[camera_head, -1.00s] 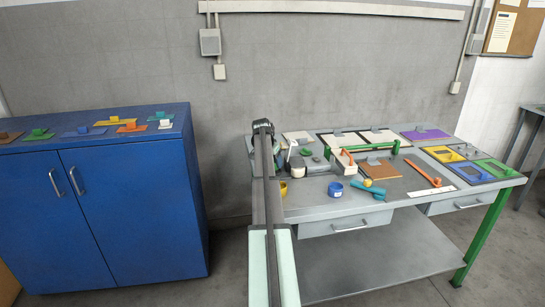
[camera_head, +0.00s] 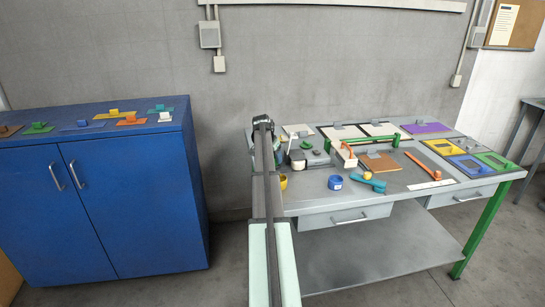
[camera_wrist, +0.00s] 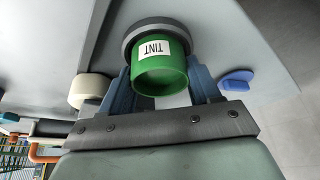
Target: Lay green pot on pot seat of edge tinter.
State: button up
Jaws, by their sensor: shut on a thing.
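The green pot (camera_wrist: 160,75), with a white TINT label, is between the blue fingers of my gripper (camera_wrist: 172,85) in the wrist view. My gripper is shut on it. The pot's far end is at a round grey ring (camera_wrist: 128,42), which looks like the pot seat of the edge tinter. The ring shows around that end; I cannot tell whether the pot rests in it or is just above. In the head view my arm hides the gripper and pot at the left end of the bench.
A cream roller (camera_wrist: 90,90) is left of the pot, and a blue knob (camera_wrist: 237,80) is right of it. The grey bench (camera_head: 312,205) also carries a blue pot (camera_head: 335,183), a teal tool (camera_head: 370,184) and an orange tool (camera_head: 416,160). A blue cabinet (camera_head: 130,205) stands left.

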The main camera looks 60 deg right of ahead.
jog(key=shift+f, duration=0.15)
jog(key=o, duration=1.3)
jog(key=shift+c, duration=0.2)
